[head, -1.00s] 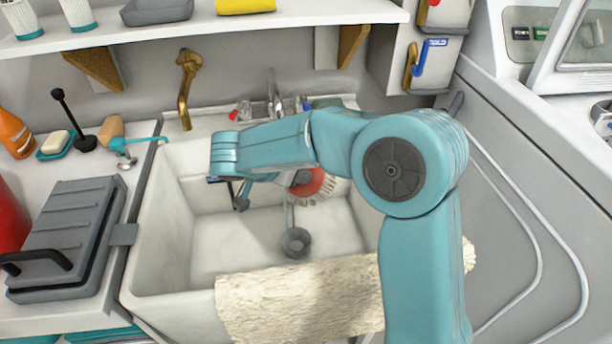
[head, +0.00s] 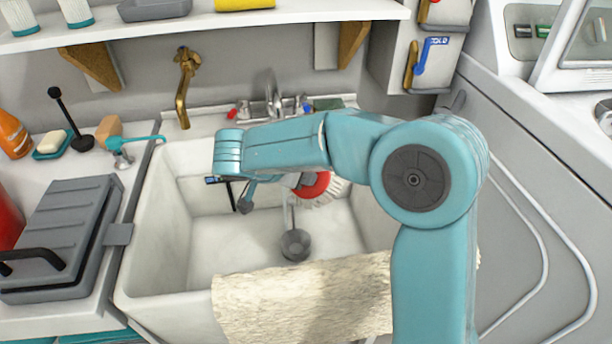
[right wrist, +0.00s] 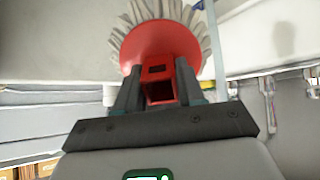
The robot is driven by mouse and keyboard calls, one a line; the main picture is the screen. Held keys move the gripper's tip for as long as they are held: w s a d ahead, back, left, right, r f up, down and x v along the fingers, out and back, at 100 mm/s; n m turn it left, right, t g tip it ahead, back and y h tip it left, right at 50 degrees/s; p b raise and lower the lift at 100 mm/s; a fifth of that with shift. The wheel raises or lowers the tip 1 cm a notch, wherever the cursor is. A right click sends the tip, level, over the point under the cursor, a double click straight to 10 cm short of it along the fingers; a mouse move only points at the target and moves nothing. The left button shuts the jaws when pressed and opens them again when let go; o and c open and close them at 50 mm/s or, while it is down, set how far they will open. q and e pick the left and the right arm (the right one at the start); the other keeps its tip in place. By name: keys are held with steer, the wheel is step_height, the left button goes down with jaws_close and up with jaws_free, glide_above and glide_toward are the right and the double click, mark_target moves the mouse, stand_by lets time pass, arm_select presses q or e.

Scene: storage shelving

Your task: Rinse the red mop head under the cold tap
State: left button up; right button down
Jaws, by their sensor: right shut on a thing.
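The red mop head (head: 316,184) with pale bristles is over the white sink basin (head: 170,245), below the silver mixer tap (head: 272,100). Its bristles point to the right in the head view. My right gripper (right wrist: 158,88) is shut on the mop head's red socket, which also shows in the right wrist view (right wrist: 160,42). In the head view my right arm hides most of this gripper. The mixer has a red and a blue handle. A blue lever (head: 423,62) with a blue label, seemingly "COLD", is on the wall box. My left gripper is not in view.
A brass spout (head: 184,90) comes from the wall behind the sink. A grey round piece (head: 295,245) with a thin upright is in the basin. A beige cloth (head: 300,298) hangs over the front rim. A grey case (head: 62,228) lies on the left counter.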

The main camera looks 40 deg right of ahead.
steer(key=s+a+b, duration=0.3)
steer(key=s+a, duration=0.1)
steer(key=s, duration=0.1)
steer(key=shift+s+a+b, duration=0.3)
steer(key=shift+r, duration=0.1)
stand_by(1.3)
steer(key=s+a+r, duration=0.3)
steer(key=shift+s+r+p, duration=0.4)
steer(key=shift+a, duration=0.1)
stand_by(0.3)
